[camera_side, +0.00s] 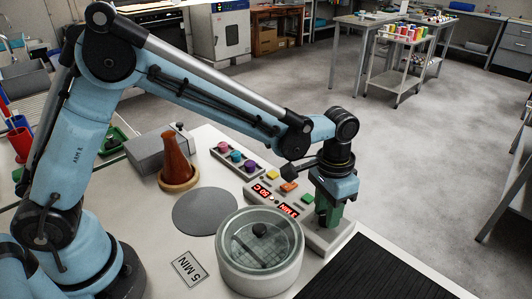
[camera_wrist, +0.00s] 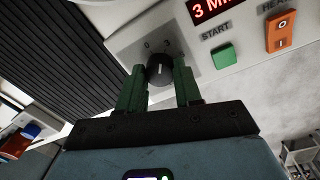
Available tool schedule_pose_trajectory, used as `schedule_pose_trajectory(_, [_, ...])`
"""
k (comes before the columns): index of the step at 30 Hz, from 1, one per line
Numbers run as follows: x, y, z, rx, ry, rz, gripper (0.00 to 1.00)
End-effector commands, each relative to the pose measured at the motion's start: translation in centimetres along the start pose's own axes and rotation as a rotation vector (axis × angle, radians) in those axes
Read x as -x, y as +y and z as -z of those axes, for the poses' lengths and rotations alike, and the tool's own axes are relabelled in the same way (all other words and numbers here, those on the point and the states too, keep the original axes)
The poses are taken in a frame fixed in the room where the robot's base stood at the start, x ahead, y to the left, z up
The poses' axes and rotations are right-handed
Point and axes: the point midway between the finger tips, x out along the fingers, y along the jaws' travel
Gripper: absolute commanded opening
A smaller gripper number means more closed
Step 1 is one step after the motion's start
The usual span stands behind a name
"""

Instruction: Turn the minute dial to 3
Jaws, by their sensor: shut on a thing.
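The minute dial (camera_wrist: 160,70) is a black round knob on a grey plate on the front control panel. Marks 0 and 3 show at its rim in the wrist view. A white pointer line on the knob points roughly up the picture, near the 3. The red display (camera_wrist: 211,8) beside it reads 3 M, the rest cut off. My gripper (camera_wrist: 159,75) has its two green fingers either side of the knob, shut on it. In the side view my gripper (camera_side: 327,212) reaches down at the panel's right end and hides the dial.
The panel (camera_side: 330,238) also has a green START button (camera_wrist: 223,53) and an orange heat switch (camera_wrist: 281,30). A round glass-lidded oven (camera_side: 260,255), a 5 MIN card (camera_side: 189,268), a grey disc (camera_side: 205,211) and an amber flask (camera_side: 175,160) stand nearby. A black mat (camera_side: 385,275) lies right.

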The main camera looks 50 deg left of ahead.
Motion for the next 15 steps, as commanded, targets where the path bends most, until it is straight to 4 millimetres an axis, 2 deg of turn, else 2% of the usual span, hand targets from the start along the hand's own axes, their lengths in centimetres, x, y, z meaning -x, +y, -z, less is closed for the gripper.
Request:
schedule_pose_trajectory(6, [0.01,-0.04,0.11,-0.111,-0.003,0.000,0.04])
schedule_pose_trajectory(15, [0.00,-0.03,0.13,-0.175,-0.006,0.000,0.04])
